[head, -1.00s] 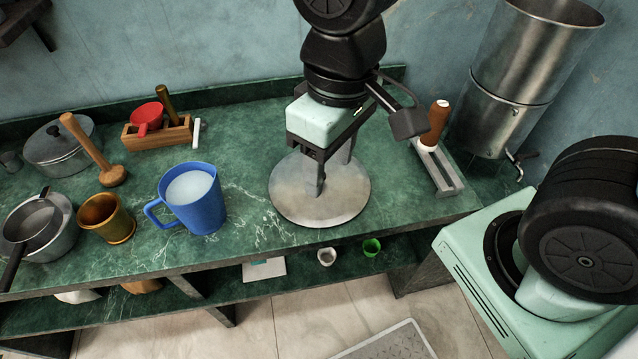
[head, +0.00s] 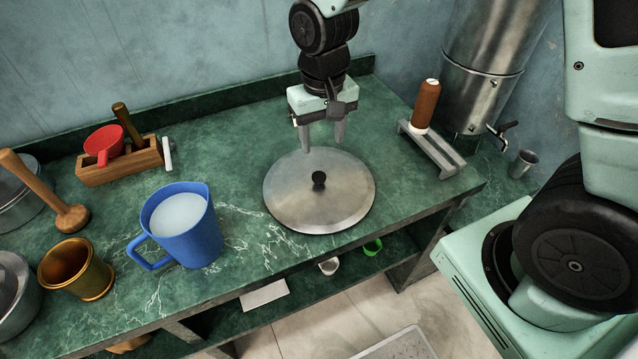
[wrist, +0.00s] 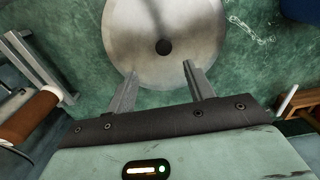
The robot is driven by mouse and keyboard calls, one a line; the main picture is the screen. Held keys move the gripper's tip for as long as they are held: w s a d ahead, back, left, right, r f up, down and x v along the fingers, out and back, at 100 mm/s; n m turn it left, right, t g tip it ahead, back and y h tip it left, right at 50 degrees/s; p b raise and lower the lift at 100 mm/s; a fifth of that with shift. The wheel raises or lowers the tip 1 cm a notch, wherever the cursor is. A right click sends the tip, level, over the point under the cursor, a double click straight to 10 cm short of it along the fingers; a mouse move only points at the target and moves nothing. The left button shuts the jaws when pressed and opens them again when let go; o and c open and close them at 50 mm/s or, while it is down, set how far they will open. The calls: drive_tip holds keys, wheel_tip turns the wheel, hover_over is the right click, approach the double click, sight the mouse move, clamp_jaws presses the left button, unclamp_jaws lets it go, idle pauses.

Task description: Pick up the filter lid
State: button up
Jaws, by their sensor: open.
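The filter lid (head: 319,205) is a round, flat metal disc with a small black knob (head: 319,181) at its centre. It lies on the green marble counter near the front edge. In the wrist view the lid (wrist: 190,55) is at the top, with its knob (wrist: 163,47) beyond the fingertips. My gripper (head: 322,148) is open and empty, with its fingers pointing down above the counter at the lid's far edge, behind the knob. In the wrist view the two fingers (wrist: 160,70) are spread apart, and nothing is between them.
A blue jug (head: 190,235) of pale liquid stands left of the lid. A stand with a brown-handled tool (head: 427,105) is to the right, before a tall metal container (head: 480,75). A wooden box (head: 120,162) and brass mortar (head: 75,268) are at left.

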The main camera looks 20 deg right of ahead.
hover_over(319, 175)
drive_tip(key=f, duration=0.4)
drive_tip(key=shift+s+d+f, duration=0.2)
drive_tip(key=shift+d+f, duration=0.05)
drive_tip(key=shift+f, duration=0.1)
drive_tip(key=shift+w+a+f+p, duration=0.15)
drive_tip(key=shift+f+p, duration=0.15)
drive_tip(key=shift+f, duration=1.05)
drive_tip(key=shift+a+f+p, duration=0.15)
drive_tip(key=shift+f+p, duration=0.15)
drive_tip(key=shift+f, duration=1.05)
clamp_jaws()
